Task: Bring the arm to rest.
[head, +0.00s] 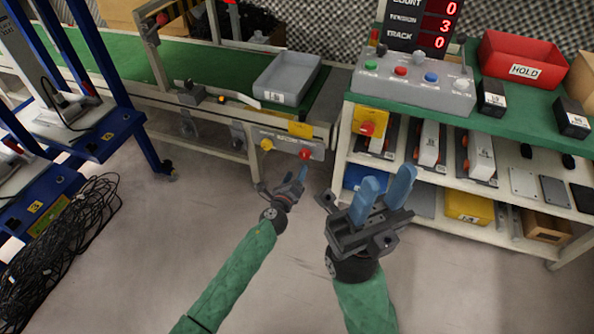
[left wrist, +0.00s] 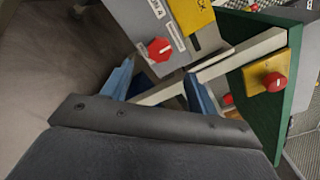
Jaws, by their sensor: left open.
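My left gripper (head: 292,181) is in front of the conveyor's end, above the floor and close to the red knob (head: 305,154) on the grey panel. In the left wrist view its blue fingers (left wrist: 158,80) are apart, with nothing held between them. The red knob (left wrist: 160,50) shows there just beyond the fingertips, with a visible gap. My right gripper (head: 387,183) stands to the right, its two blue fingers pointing up and apart, empty, in front of the shelf.
The conveyor (head: 115,65) carries a grey tray (head: 287,80). A green-topped bench (head: 420,97) on the right holds a button box (head: 415,85) and a red bin (head: 520,62). Black cables (head: 65,235) lie on the left floor. The floor between is clear.

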